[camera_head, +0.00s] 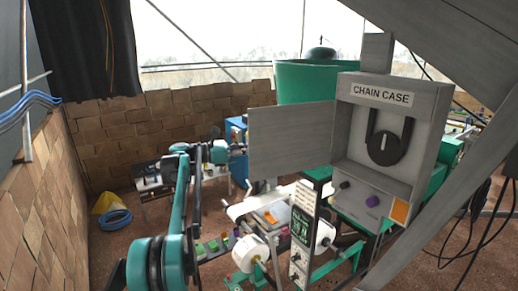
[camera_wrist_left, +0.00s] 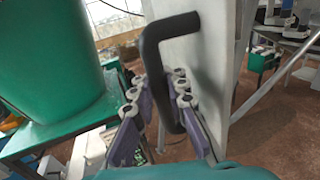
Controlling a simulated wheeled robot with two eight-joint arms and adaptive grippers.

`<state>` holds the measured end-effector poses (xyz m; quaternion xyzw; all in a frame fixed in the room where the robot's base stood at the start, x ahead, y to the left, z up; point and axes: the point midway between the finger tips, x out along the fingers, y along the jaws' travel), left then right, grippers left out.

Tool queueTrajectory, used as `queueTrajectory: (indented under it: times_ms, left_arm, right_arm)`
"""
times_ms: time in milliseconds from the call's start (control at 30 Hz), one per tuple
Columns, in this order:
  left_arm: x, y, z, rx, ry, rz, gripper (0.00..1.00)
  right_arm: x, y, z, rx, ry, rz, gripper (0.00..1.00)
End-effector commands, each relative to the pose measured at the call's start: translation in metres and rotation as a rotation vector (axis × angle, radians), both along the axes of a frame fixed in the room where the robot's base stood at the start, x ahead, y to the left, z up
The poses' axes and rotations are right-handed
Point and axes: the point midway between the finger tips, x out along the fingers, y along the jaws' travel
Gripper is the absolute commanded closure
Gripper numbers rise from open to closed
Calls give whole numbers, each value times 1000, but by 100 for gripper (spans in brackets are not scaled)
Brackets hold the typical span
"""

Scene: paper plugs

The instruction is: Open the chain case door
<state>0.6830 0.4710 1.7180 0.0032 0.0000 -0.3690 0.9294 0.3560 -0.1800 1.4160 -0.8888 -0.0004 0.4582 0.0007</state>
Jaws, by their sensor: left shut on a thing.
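The grey chain case (camera_head: 385,178), labelled CHAIN CASE, stands at the right in the head view. Its flat grey door (camera_head: 291,139) stands swung out to the left, and the front shows a black round part with a U-shaped band (camera_head: 386,146). In the left wrist view the pale door panel (camera_wrist_left: 198,70) carries a black bar handle (camera_wrist_left: 162,95). My left gripper (camera_wrist_left: 160,90) is shut on this handle, with purple-padded fingers on both sides of it. In the head view, my left arm reaches to the door's left edge, and the door hides the fingers. My right gripper is not in view.
A green tub (camera_head: 305,82) stands behind the door and also fills the left of the left wrist view (camera_wrist_left: 55,65). White rollers (camera_head: 250,254) and a control panel (camera_head: 303,225) stand below the door. A blue hose coil (camera_head: 115,219) lies on the floor at left.

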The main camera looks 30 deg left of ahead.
Motion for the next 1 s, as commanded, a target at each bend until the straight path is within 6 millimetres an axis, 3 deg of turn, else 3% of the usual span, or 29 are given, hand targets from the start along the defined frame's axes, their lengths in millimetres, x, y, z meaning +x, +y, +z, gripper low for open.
queueTrajectory:
  times_ms: [267,300,400,767,1000]
  left_arm:
    - [-1,3,-1,2,2,4,100]
    - [-1,3,-1,2,2,4,86]
    - [-1,2,-1,1,1,4,65]
    - [-3,4,0,1,1,2,65]
    - [-34,34,0,0,0,6,65]
  right_arm:
    - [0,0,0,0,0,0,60]
    - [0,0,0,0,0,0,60]
    - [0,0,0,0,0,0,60]
    - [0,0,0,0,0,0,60]
    - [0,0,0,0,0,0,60]
